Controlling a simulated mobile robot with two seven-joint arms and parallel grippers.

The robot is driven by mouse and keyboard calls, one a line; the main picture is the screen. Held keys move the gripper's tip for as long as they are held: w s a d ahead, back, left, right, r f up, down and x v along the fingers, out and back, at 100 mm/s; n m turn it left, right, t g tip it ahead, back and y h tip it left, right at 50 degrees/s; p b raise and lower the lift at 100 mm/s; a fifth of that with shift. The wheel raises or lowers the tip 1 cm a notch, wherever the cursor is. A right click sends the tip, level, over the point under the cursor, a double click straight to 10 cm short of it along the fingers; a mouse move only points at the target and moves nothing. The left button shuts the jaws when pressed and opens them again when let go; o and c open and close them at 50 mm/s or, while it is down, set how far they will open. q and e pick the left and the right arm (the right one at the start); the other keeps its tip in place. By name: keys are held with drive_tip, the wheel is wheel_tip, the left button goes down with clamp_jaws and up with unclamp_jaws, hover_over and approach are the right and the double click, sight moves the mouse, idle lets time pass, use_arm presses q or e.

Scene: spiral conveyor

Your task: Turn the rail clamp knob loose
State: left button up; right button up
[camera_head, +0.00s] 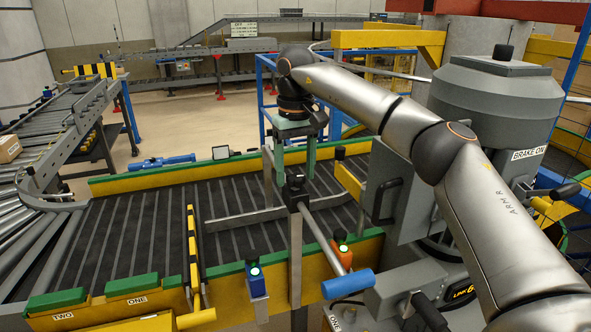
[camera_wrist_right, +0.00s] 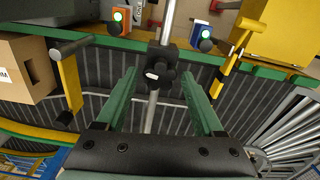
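The rail clamp knob (camera_head: 295,187) is a dark lobed knob on a clamp where a grey rail meets an upright post at the front of the conveyor. It also shows in the right wrist view (camera_wrist_right: 161,76), between the two fingertips in the picture. My right gripper (camera_head: 295,176) points down over the knob with its green fingers apart and nothing between them higher up. In the right wrist view the open fingers (camera_wrist_right: 159,80) lie on either side of the knob. I cannot tell whether they touch it. My left gripper is not in view.
A blue-ended handle (camera_head: 348,284) is at the front end of the rail. Blue (camera_head: 257,280) and orange (camera_head: 342,248) boxes with lit green buttons sit near the green-yellow conveyor edge. A yellow-black bar (camera_head: 193,250) stands left. A cardboard box (camera_wrist_right: 28,68) shows in the wrist view.

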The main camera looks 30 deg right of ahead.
sight(296, 177)
drive_tip(key=shift+o, duration=0.3)
drive_tip(key=shift+r, duration=0.1)
wheel_tip(296, 177, up, 12)
drive_tip(key=shift+r, duration=0.15)
idle(0.4)
idle(0.6)
